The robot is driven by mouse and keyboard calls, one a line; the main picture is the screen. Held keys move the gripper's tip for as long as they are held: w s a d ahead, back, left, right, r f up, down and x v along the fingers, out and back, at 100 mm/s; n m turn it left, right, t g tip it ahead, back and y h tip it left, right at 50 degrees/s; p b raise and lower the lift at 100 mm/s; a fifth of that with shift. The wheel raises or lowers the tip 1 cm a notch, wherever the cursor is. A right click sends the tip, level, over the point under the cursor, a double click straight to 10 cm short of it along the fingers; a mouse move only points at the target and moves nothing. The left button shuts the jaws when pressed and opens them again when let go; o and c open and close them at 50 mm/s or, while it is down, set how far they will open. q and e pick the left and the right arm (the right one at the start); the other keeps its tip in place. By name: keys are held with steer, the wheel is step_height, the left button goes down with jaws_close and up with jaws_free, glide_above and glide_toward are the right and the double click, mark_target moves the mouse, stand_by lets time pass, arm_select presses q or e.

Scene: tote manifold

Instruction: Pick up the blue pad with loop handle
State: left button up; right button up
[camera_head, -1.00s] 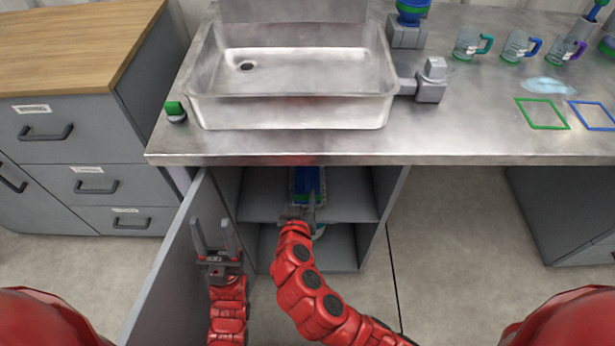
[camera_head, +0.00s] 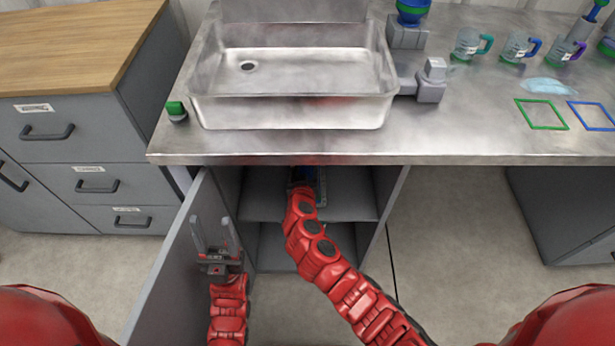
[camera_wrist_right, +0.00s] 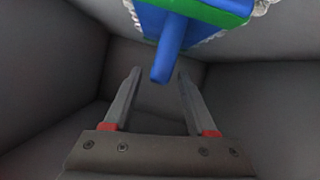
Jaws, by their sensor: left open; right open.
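The blue pad with loop handle (camera_wrist_right: 190,14) shows at the top of the right wrist view, with a green band and a white, rough edge. Its blue handle (camera_wrist_right: 170,48) points down toward my right gripper (camera_wrist_right: 159,73). That gripper is open, with the handle end between its fingertips in the picture; I cannot tell whether they touch it. In the head view my right arm reaches into the cabinet under the sink and mostly hides the gripper and pad. My left gripper (camera_head: 213,222) is open and empty beside the open cabinet door.
The open cabinet door (camera_head: 170,270) stands at the left. The cabinet shelf (camera_head: 345,207) and grey walls closely surround my right gripper. The counter (camera_head: 480,135) overhangs the cabinet, with the sink (camera_head: 290,112), several mugs and two coloured outlines on it.

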steer(key=shift+x, duration=1.75)
steer(key=shift+d, duration=0.1)
jaws_close()
